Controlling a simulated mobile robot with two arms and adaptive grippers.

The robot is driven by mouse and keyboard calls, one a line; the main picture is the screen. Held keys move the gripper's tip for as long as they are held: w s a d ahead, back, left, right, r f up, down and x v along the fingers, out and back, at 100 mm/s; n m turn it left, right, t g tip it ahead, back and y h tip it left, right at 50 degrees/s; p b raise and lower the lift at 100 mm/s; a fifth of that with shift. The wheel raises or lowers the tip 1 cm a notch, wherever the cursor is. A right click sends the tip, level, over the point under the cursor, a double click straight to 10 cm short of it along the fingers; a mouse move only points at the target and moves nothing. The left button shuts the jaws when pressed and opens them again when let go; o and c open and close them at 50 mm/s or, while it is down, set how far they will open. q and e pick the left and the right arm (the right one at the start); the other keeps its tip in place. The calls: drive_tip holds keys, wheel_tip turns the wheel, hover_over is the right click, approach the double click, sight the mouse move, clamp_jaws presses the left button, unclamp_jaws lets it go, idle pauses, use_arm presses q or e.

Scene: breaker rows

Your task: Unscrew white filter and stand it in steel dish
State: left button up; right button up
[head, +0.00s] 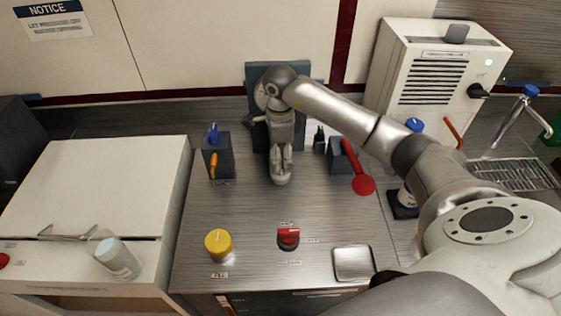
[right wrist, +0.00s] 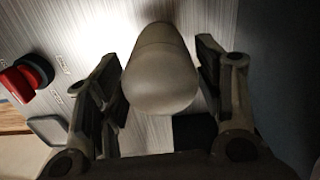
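The white filter (right wrist: 160,75) shows in the right wrist view as a pale rounded cylinder between the two fingers of my right gripper (right wrist: 165,85). The fingers stand on either side of it, with narrow gaps showing, so the gripper looks open around it. The square steel dish (head: 353,263) lies at the front right of the counter and looks empty. My left gripper is not in view.
A red knob (head: 288,238) and a yellow knob (head: 218,243) sit at the counter's front. A dark holder with blue and orange handles (head: 217,158) stands left of the gripper, a red paddle (head: 360,178) right. A clear cup (head: 115,256) stands on the white cabinet.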

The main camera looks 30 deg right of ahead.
drive_tip(key=c, duration=0.5)
drive_tip(key=n+b, duration=0.2)
drive_tip(key=n, duration=0.1)
drive_tip(key=shift+f, duration=0.2)
drive_tip(key=n+b, duration=0.2)
drive_tip(key=n, duration=0.1)
drive_tip(key=shift+n, duration=0.3)
drive_tip(key=n+b, duration=0.2)
drive_tip(key=n, duration=0.3)
drive_tip(key=shift+n+b, duration=0.35)
drive_tip(key=shift+n, duration=0.05)
drive_tip(key=n+b, duration=0.1)
drive_tip(key=n, duration=0.2)
drive_tip(key=shift+r+n, duration=0.15)
drive_tip(key=shift+n, duration=0.75)
drive_tip(key=o, duration=0.9)
